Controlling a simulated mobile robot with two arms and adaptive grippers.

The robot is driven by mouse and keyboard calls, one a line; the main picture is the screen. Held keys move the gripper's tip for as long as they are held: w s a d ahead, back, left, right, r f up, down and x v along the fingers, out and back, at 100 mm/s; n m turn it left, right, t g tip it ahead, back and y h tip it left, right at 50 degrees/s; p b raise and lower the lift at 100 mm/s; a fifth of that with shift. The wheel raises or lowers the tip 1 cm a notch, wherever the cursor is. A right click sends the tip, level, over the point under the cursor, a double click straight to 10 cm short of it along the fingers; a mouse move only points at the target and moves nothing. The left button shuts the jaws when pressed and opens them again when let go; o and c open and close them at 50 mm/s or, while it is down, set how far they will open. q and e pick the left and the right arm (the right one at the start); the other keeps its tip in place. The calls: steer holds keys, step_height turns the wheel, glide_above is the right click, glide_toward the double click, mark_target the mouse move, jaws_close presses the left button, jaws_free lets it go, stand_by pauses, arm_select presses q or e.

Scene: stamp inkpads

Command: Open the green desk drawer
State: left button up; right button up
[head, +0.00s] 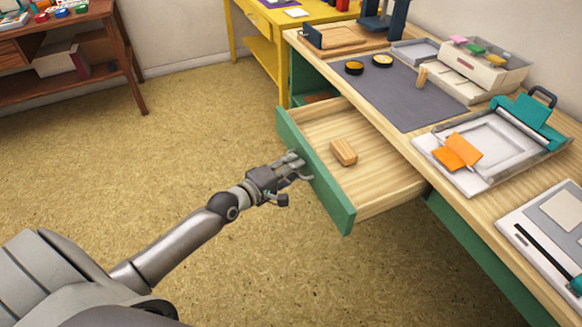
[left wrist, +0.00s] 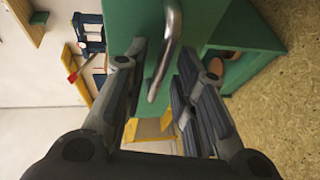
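The green desk drawer (head: 328,188) stands well out from the desk, its pale wooden inside showing. A small wooden block (head: 343,152) lies in it. My left gripper (head: 299,166) is at the outer face of the drawer front in the head view. In the left wrist view the curved metal handle (left wrist: 170,42) on the green front (left wrist: 215,18) lies between the spread fingers of the left gripper (left wrist: 162,55). The fingers look apart, with gaps beside the handle. The handle is mostly hidden in the head view. My right gripper is out of view.
The desk top holds a dark mat (head: 400,98) with two round inkpads, an orange item (head: 458,152) on a tray and a teal-handled device (head: 522,115). A yellow table (head: 262,55) stands behind. The floor (head: 130,185) left of the drawer is clear.

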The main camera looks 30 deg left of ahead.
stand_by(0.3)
arm_select(q)
steer(key=v, duration=1.2)
steer(key=shift+f, duration=0.1)
stand_by(0.3)
steer(key=s+d+f+m+g+y, duration=0.1)
steer(key=s+f+m+g, duration=0.35)
steer(key=f, duration=0.75)
steer(key=s+d+f+m+g+y, duration=0.1)
steer(key=s+d+f+m+g, duration=0.25)
steer(key=f, duration=0.95)
steer(key=s+d+f+m+g+y, duration=0.1)
steer(key=s+d+f+m+g, duration=0.25)
steer(key=s+f, duration=0.3)
steer(key=s+d+f+m+g+y, duration=0.1)
steer(key=s+d+f+m+g, duration=0.15)
steer(key=s+f+m, duration=0.45)
steer(key=s+a+r+n+p, duration=0.1)
steer(key=s+p, duration=0.6)
steer(key=s, duration=0.1)
steer(key=s+a+r+n+p, duration=0.1)
steer(key=s+r+p, duration=0.1)
steer(key=s+p, duration=0.6)
steer(key=shift+a, duration=0.35)
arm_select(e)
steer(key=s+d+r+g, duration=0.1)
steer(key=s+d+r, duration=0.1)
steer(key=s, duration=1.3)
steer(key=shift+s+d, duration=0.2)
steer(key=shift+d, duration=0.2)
